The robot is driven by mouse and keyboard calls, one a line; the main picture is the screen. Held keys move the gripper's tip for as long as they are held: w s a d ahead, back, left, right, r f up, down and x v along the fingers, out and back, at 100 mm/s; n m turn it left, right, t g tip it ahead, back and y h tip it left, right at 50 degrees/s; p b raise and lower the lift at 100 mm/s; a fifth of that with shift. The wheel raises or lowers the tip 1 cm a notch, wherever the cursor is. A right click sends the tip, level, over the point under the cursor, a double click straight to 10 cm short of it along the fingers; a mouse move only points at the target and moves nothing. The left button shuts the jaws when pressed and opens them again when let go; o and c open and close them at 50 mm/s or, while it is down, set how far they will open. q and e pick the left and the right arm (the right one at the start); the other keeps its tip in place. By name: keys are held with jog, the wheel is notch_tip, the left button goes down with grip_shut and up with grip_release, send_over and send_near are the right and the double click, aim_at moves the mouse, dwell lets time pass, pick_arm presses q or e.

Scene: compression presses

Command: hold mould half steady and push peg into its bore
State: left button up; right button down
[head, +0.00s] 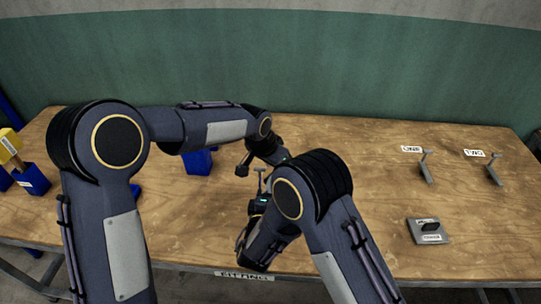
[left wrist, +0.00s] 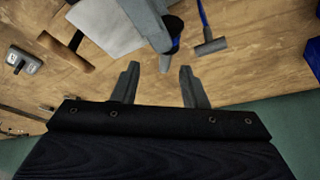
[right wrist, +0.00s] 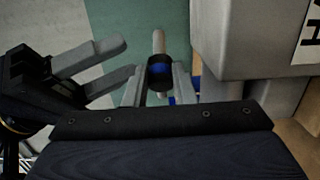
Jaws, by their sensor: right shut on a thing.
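In the right wrist view my right gripper (right wrist: 160,80) is shut on a peg (right wrist: 158,42) with a pale shaft and a black and blue collar. A large grey block with a white label, seemingly the mould half (right wrist: 235,45), stands close on the right. The peg is beside it; its bore is not visible. My left gripper (right wrist: 112,65) shows at left with fingers apart. In the left wrist view my left gripper (left wrist: 157,80) is open and empty; the black and blue collar shows just beyond its fingertips. In the head view my arms hide most of this.
A blue bin (head: 198,163) stands behind my left arm. Two labelled stands and a small plate (head: 428,231) are at right, with bare wood between.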

pick_arm(q)
jog(key=shift+x, duration=1.95)
jog(key=shift+c, duration=0.2)
jog(key=shift+s, duration=0.1)
grip_shut()
pick_arm(e)
jog(key=c, duration=1.1)
grip_release()
